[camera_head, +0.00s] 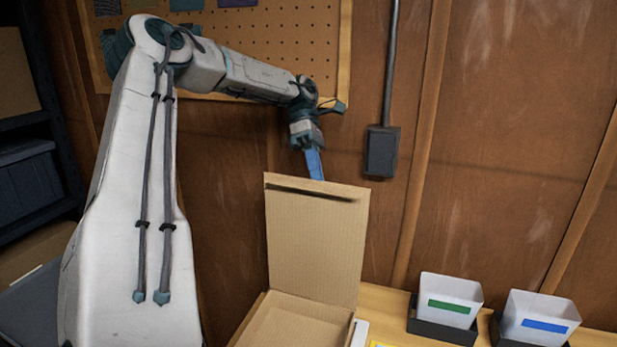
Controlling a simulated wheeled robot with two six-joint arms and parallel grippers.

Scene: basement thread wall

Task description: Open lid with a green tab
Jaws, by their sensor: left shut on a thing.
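A cardboard box (290,325) sits on the table at the bottom middle. Its lid (315,240) stands raised, close to upright, with a dark slot near its top edge. My left gripper (315,168) is at the top edge of the lid, its blue fingers pointing down and partly hidden behind it. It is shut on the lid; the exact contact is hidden. No green tab shows on the visible face of the lid. My right gripper is not in view.
A white bin with a green label (449,306) and one with a blue label (545,326) stand in dark holders on the right of the table (385,302). A grey wall box (381,152) and a pegboard (275,40) are on the wooden wall. Shelving (35,125) is at left.

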